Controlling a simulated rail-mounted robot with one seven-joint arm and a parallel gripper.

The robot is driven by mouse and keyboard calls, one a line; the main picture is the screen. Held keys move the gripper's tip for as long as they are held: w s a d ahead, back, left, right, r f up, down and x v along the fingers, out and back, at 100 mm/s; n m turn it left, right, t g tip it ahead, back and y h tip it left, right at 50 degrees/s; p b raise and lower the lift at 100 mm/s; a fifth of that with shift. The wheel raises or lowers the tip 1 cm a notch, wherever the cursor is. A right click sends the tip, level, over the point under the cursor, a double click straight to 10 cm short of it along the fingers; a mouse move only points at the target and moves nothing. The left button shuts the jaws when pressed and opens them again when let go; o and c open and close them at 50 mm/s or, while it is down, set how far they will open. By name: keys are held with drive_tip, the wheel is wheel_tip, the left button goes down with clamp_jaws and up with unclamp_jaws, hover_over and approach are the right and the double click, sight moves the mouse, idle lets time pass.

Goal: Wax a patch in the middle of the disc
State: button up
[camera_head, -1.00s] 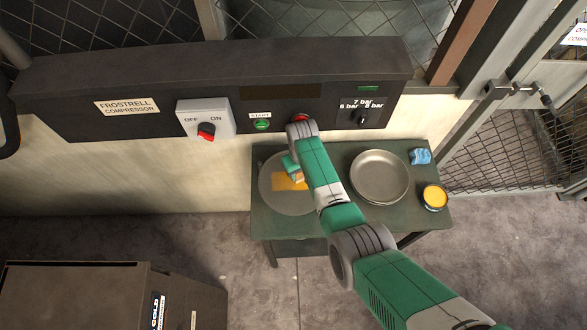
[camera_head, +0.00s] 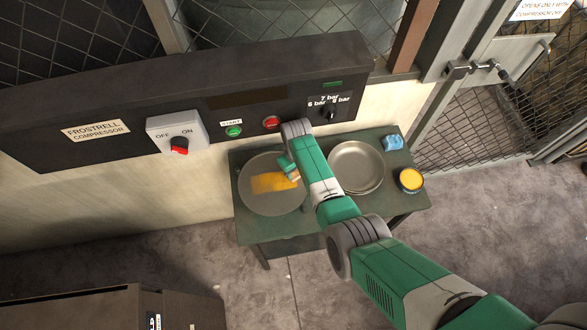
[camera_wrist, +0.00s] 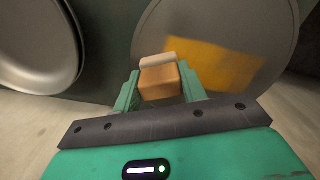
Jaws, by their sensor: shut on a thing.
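The round grey disc (camera_head: 262,206) lies on the left part of the green table. A yellow-orange wax patch (camera_head: 268,183) covers a band across its middle. In the wrist view the disc (camera_wrist: 275,25) is partly cut off, and the patch (camera_wrist: 218,66) lies right of my gripper. My gripper (camera_wrist: 160,84) is shut on a tan-orange block (camera_wrist: 160,82) with a pale far edge. In the head view the gripper (camera_head: 291,173) is over the right side of the disc, at the patch's right end, and the arm hides part of it. I cannot tell whether the block touches the disc.
A metal dish (camera_head: 356,168) stands right of the disc on the table (camera_head: 300,222). A yellow-filled tin (camera_head: 411,180) and a blue cloth (camera_head: 393,142) lie at the table's right. The compressor panel (camera_head: 95,108), with its switch (camera_head: 178,134) and buttons, is behind.

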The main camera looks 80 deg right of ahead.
drive_tip(key=shift+w+a+r+b, duration=0.15)
drive_tip(key=shift+w+a, duration=0.1)
drive_tip(key=shift+w, duration=0.75)
drive_tip(key=shift+w+a+b, duration=0.15)
drive_tip(key=shift+w+a, duration=0.1)
drive_tip(key=shift+w, duration=0.7)
drive_tip(key=shift+w+a+f+b, duration=0.1)
drive_tip(key=shift+w+a+b, duration=0.3)
drive_tip(key=shift+w, duration=0.7)
drive_tip(key=shift+w+a+f+b, duration=0.1)
drive_tip(key=shift+w+a+b, duration=0.1)
drive_tip(key=shift+w+b, duration=0.6)
drive_tip(key=shift+w+a+f+b, duration=0.1)
drive_tip(key=shift+w+a+b, duration=0.2)
drive_tip(key=shift+w, duration=1.05)
drive_tip(key=shift+w+a+b, duration=0.2)
drive_tip(key=shift+w+b, duration=0.1)
drive_tip(key=shift+w, duration=0.4)
drive_tip(key=shift+w+a+b, duration=0.25)
drive_tip(key=shift+w+b, duration=0.1)
drive_tip(key=shift+w, duration=0.35)
drive_tip(key=shift+w+a+b, duration=0.2)
drive_tip(key=shift+w+b, duration=0.1)
drive_tip(key=shift+w, duration=0.4)
drive_tip(key=shift+w+r, duration=0.1)
drive_tip(key=shift+r, duration=0.05)
drive_tip(key=shift+r, duration=0.15)
wheel_tip(320, 180, up, 6)
drive_tip(key=p, duration=0.5)
drive_tip(key=shift+p, duration=0.35)
